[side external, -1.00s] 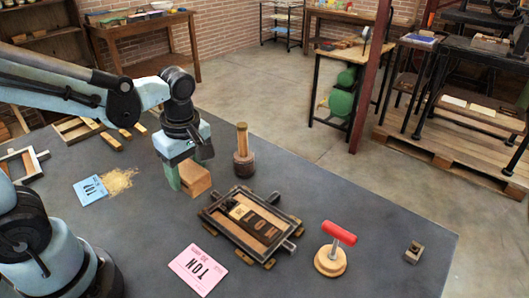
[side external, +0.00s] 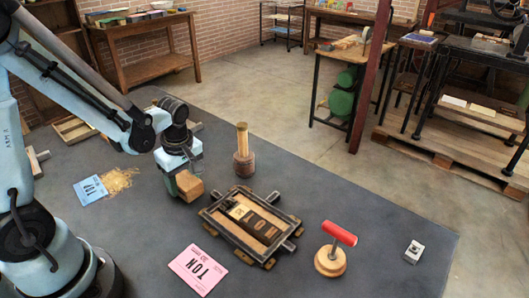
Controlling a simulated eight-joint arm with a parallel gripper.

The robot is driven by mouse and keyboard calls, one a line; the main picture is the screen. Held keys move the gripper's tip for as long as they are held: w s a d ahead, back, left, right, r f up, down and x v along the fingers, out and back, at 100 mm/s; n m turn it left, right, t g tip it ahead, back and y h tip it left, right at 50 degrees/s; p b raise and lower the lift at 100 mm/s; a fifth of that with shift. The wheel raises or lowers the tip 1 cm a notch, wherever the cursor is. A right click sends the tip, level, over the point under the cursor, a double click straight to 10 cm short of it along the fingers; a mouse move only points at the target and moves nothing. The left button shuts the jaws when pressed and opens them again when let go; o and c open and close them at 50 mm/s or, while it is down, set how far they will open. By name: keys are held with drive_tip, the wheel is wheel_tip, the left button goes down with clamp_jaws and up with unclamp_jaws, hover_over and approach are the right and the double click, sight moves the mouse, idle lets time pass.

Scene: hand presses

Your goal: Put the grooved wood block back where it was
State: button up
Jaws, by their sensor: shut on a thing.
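My gripper (side external: 181,183), with green fingers, is shut on the block. The block hangs at or just above the dark tabletop; I cannot tell whether it touches. My wrist and fingers hide part of the block's back.
A printing frame (side external: 218,228) with letter blocks lies to the right. The pot with a wooden handle (side external: 243,160) stands behind it.

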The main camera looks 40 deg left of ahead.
sight(187, 180)
drive_tip(key=shift+f, duration=0.1)
drive_tip(key=o, duration=1.1)
drive_tip(key=shift+f, duration=0.1)
wheel_tip(187, 180, up, 12)
drive_tip(key=d, duration=0.2)
drive_tip(key=d+m+t, duration=0.1)
drive_tip(key=m+t, duration=0.1)
drive_tip(key=m, duration=0.4)
drive_tip(key=d+r+m+t+h, duration=0.1)
drive_tip(key=d+m+t, duration=0.1)
drive_tip(key=m, duration=0.4)
drive_tip(key=s+d+m+t, duration=0.1)
drive_tip(key=d+m+t, duration=0.1)
drive_tip(key=m, duration=0.4)
drive_tip(key=shift+d+r+t, duration=0.1)
drive_tip(key=shift+r+t, duration=0.15)
drive_tip(key=shift+t, duration=0.35)
